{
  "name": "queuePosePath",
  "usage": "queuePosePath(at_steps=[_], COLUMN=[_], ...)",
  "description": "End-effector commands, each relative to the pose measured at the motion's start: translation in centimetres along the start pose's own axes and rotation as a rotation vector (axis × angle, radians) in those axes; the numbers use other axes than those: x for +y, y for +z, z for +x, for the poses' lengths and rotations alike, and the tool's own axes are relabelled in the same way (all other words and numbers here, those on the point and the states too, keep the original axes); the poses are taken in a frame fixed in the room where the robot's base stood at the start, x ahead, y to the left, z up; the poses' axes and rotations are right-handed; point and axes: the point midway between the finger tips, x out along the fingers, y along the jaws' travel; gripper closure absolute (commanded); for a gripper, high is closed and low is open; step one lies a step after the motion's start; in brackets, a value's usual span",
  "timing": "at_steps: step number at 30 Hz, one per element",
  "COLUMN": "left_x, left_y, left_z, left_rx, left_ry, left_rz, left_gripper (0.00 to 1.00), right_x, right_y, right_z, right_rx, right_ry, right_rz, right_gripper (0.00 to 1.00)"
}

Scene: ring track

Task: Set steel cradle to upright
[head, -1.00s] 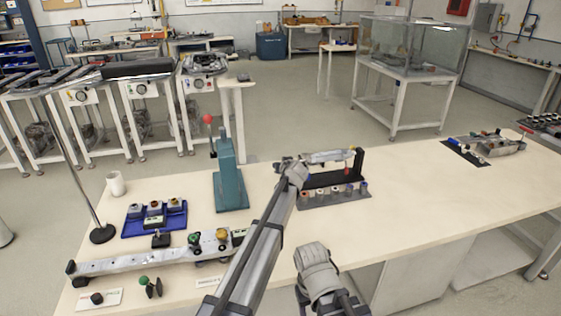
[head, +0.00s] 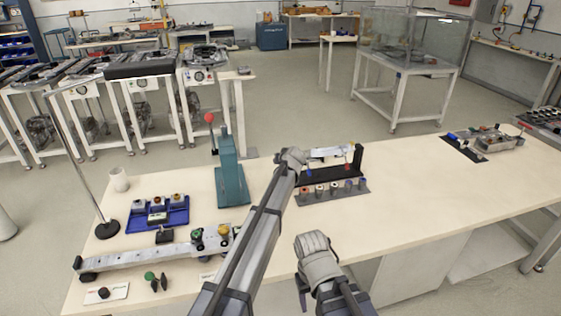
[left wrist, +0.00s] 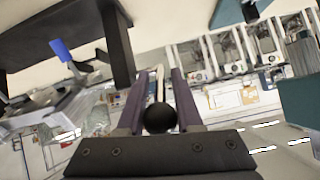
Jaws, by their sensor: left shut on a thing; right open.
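The steel cradle (head: 328,152) is a silver bar at the black stand (head: 357,163) on the bench. A blue piece (head: 309,173) and a red piece (head: 347,168) hang below it. In the left wrist view the blue piece (left wrist: 60,50) shows beside the dark stand (left wrist: 117,42). My left gripper (left wrist: 158,95) is shut on a black ball knob (left wrist: 160,118) with a pale rod; in the head view its arm hides the jaws. Whether the knob belongs to the cradle is unclear. My right gripper (head: 303,287) is open and empty near the bench's front edge.
A grey rack (head: 333,192) with several coloured cylinders stands in front of the stand. A green press (head: 231,182) with a red knob stands left of it. A blue tray (head: 178,218) and a long steel rail (head: 150,255) lie farther left.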

Motion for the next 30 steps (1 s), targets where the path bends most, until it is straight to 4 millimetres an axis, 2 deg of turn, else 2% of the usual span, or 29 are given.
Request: queuePosePath(at_steps=[3, 4, 11, 22, 26, 30], left_x=[0.0, 0.0, 0.0, 0.0, -0.1, -0.2], left_y=[-0.1, -0.1, -0.1, -0.1, -0.2, -0.3], left_z=[0.1, 0.1, 0.0, -0.6, -2.0, -4.2], left_rx=[0.003, 0.003, 0.002, 0.001, 0.002, 0.001], left_ry=[0.000, 0.000, 0.000, 0.000, 0.001, 0.001], left_rz=[0.001, 0.001, 0.000, 0.000, 0.001, 0.001], left_gripper=[1.00, 0.62, 0.37, 0.37, 0.37, 0.37], right_x=[0.0, 0.0, 0.0, 0.0, 0.1, 0.2], right_y=[0.0, 0.0, 0.0, 0.0, 0.1, 0.2], right_z=[0.0, 0.0, 0.0, -0.4, -1.3, -2.6], right_rx=[0.000, 0.000, 0.000, 0.000, 0.000, 0.000], right_ry=[0.000, 0.000, 0.000, 0.000, 0.000, 0.000], right_rz=[0.000, 0.000, 0.000, 0.000, 0.000, 0.000], right_gripper=[0.40, 0.40, 0.40, 0.40, 0.40, 0.40])
